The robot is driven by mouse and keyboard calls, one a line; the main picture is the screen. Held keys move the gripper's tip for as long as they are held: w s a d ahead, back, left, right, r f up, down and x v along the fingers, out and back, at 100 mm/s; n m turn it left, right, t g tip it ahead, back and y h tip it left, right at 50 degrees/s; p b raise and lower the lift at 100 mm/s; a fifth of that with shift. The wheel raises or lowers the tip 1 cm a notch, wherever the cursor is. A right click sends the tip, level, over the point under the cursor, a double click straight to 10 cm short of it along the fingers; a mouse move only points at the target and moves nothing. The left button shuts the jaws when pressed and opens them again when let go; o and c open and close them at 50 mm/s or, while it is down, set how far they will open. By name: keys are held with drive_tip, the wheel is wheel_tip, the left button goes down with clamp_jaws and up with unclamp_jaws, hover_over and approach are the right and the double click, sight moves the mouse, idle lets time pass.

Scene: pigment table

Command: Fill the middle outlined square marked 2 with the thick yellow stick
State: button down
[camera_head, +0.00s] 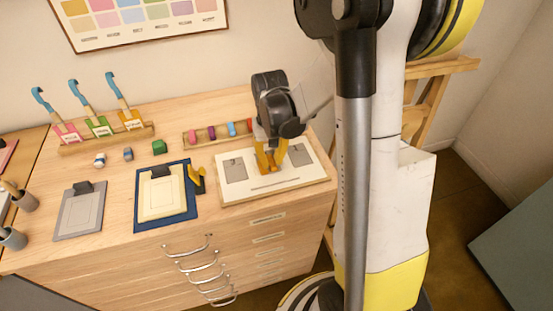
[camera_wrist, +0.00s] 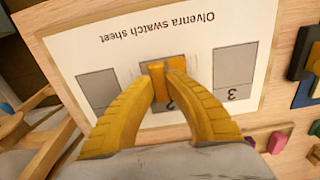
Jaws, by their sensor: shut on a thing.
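The swatch sheet (camera_head: 272,182) lies on a board at the right of the table. In the wrist view the sheet (camera_wrist: 120,55) appears upside down, with three grey squares. The middle square marked 2 (camera_wrist: 148,70) is partly hidden by my gripper; the square marked 3 (camera_wrist: 234,65) is to its right. My gripper (camera_wrist: 166,72), with yellow fingers, is shut on the thick yellow stick (camera_wrist: 159,84), which looks orange-yellow, over the middle square. In the head view my gripper (camera_head: 269,165) points down at the sheet's middle. I cannot tell whether the stick touches the paper.
A rack (camera_head: 216,137) of coloured sticks stands behind the sheet. A dark blue mat (camera_head: 183,211) with a cream sheet lies to its left, and a grey clipboard (camera_head: 80,212) beyond.

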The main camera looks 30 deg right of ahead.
drive_tip(key=shift+w+a, duration=0.2)
drive_tip(key=shift+a, duration=0.55)
drive_tip(key=shift+f, duration=0.1)
drive_tip(key=shift+d, duration=0.15)
drive_tip(key=shift+s+d+b, duration=0.2)
drive_tip(key=shift+s+d, duration=0.1)
drive_tip(key=shift+d, duration=0.5)
drive_tip(key=shift+s+d+b, duration=0.2)
drive_tip(key=shift+s+d, duration=0.05)
drive_tip(key=shift+d, duration=0.55)
drive_tip(key=shift+a, duration=0.1)
drive_tip(key=shift+w+a, duration=0.3)
drive_tip(key=shift+a, duration=0.55)
drive_tip(key=shift+w+a, duration=0.25)
drive_tip(key=shift+a, duration=0.55)
